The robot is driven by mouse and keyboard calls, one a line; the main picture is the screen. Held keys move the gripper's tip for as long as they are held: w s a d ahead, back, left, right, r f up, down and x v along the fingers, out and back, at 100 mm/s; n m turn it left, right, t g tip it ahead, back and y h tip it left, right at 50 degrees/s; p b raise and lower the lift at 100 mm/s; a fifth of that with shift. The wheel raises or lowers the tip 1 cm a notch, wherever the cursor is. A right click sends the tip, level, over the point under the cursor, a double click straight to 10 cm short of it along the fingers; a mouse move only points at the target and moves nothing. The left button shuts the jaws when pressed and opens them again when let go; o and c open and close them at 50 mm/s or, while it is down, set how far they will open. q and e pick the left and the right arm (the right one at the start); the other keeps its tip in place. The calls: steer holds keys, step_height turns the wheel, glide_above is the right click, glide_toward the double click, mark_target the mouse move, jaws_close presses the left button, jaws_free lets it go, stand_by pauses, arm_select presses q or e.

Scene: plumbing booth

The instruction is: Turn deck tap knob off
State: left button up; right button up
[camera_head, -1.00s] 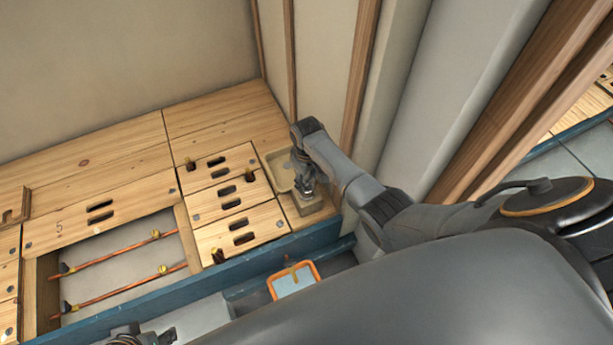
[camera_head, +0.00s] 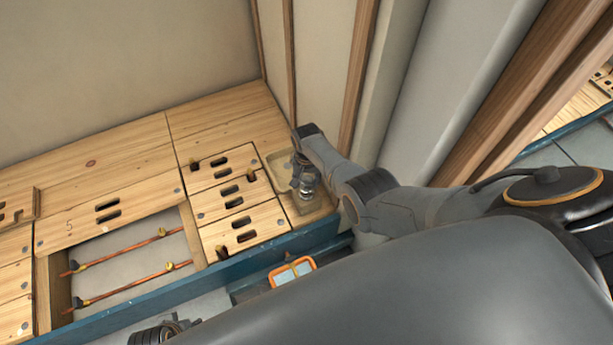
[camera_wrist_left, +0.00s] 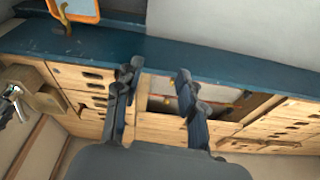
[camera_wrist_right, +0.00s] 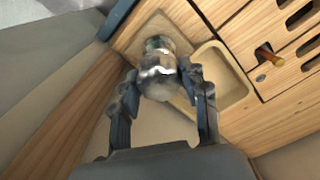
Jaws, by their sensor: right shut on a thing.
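The deck tap (camera_head: 307,193) is a shiny metal fitting on a square wooden base at the right end of the wooden deck. In the right wrist view its rounded metal knob (camera_wrist_right: 158,82) sits between the fingers of my right gripper (camera_wrist_right: 160,88), which is shut on it. In the head view my right gripper (camera_head: 301,177) is over the tap and partly hides it. My left gripper (camera_wrist_left: 157,80) is open and empty, away from the tap. It shows in part at the bottom of the head view (camera_head: 168,330).
A shallow wooden tray recess (camera_wrist_right: 236,85) lies beside the tap. Slotted wooden panels (camera_head: 235,200) with brass valves and an open bay with copper pipes (camera_head: 130,284) lie to the left. A blue beam (camera_head: 220,270) edges the deck. An orange-framed item (camera_head: 292,272) hangs below. Walls stand close behind.

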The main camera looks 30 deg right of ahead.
mark_target(307, 179)
steer(key=m, duration=0.2)
steer(key=shift+m, duration=0.4)
arm_select(q)
steer(key=shift+s+f+p, duration=0.2)
steer(key=shift+f, duration=0.55)
steer(key=shift+s+f+p, duration=0.15)
steer(key=shift+s+f, duration=0.05)
steer(key=shift+f, duration=0.55)
arm_select(e)
steer(key=shift+m, duration=1.2)
arm_select(q)
steer(key=shift+f, duration=0.1)
arm_select(e)
steer(key=shift+m, duration=0.3)
steer(key=o, duration=1.2)
steer(key=shift+c, duration=0.2)
steer(key=shift+r, duration=0.15)
step_height(307, 179, up, 12)
steer(key=shift+s+f, duration=0.1)
steer(key=shift+f, duration=0.1)
